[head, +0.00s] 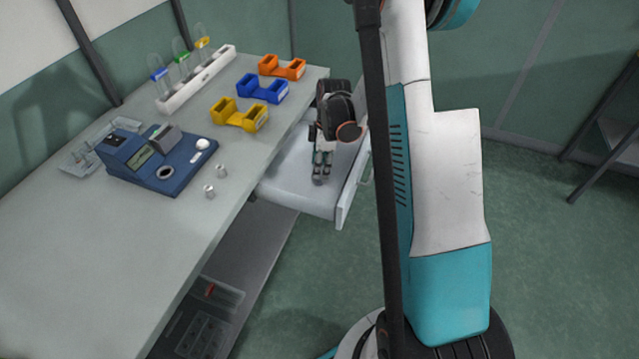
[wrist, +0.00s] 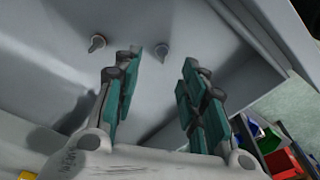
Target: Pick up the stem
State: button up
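My gripper (head: 321,177) points down over the drawer in the head view. In the wrist view its fingers (wrist: 162,60) are apart with nothing between them. The head view does not show the pieces clearly.
The drawer walls stand close around my gripper.

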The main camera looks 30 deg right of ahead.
jog(key=f+b, duration=0.1)
jog(key=f, duration=0.2)
jog(key=f+b, duration=0.1)
jog(key=f, duration=0.1)
jog(key=shift+a+f+b, duration=0.15)
jog(key=shift+a+b, duration=0.1)
jog(key=shift+b, duration=0.05)
jog(key=c, duration=0.8)
